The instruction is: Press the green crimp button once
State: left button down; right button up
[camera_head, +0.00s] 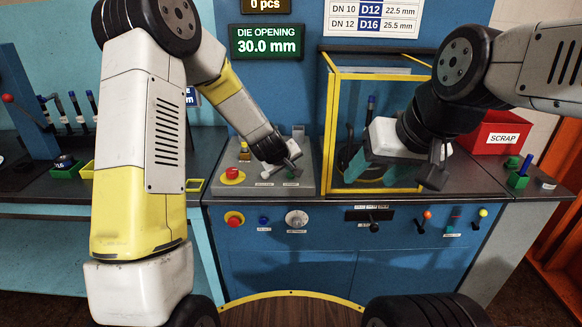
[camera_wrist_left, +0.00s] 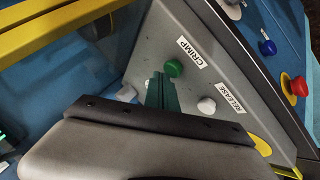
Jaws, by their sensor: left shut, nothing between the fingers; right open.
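The green crimp button (camera_wrist_left: 174,68) is a round knob beside the CRIMP label on the grey sloped panel (camera_wrist_left: 150,40) in the left wrist view. My left gripper (camera_wrist_left: 161,82) is shut and empty; its teal fingertips are just short of or at the button, and I cannot tell whether they touch. In the head view my left gripper (camera_head: 292,172) is low over the grey control box (camera_head: 305,150), largely hiding the buttons there.
A white button (camera_wrist_left: 206,105) stands beside the RELEASE label. A red emergency knob (camera_head: 232,174) is left on the box. The display (camera_head: 266,42) reads DIE OPENING 30.0 mm. A red SCRAP bin (camera_head: 496,133) stands right. Knobs and levers line the blue front (camera_head: 330,250).

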aim_at(290, 175)
pick_arm(q)
jog(key=shift+f, duration=0.5)
dwell(0.8)
jog(key=shift+r, duration=0.85)
jog(key=shift+r, duration=2.55)
